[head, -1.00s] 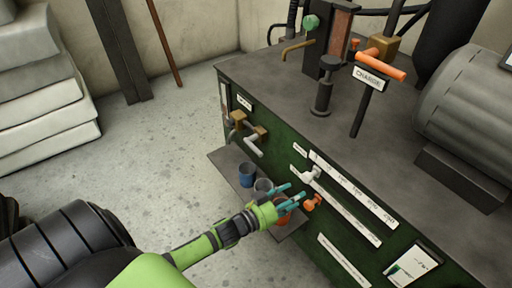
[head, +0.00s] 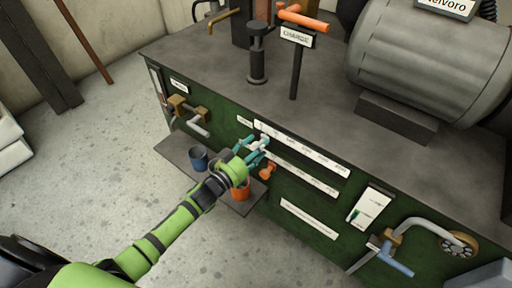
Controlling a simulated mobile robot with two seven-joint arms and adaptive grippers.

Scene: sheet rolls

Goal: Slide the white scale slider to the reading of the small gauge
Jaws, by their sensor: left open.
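The white slider (head: 263,141) sits at the left end of the upper white scale (head: 305,148) on the green cabinet front. My left gripper (head: 257,149) is open, its teal fingers at the white slider, one on each side of it in the picture. I cannot tell whether they touch it. A white panel with a small green mark (head: 370,205) is on the front further right; it may be the small gauge, but its reading is too small to tell. My right gripper is not in view.
An orange knob (head: 267,171) sits just below the slider. A shelf (head: 170,147) with a blue cup (head: 198,159) and an orange cup (head: 240,190) juts out under my gripper. A blue-handled tap (head: 392,262) stands out at the lower right. A brass valve (head: 178,106) is at the left.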

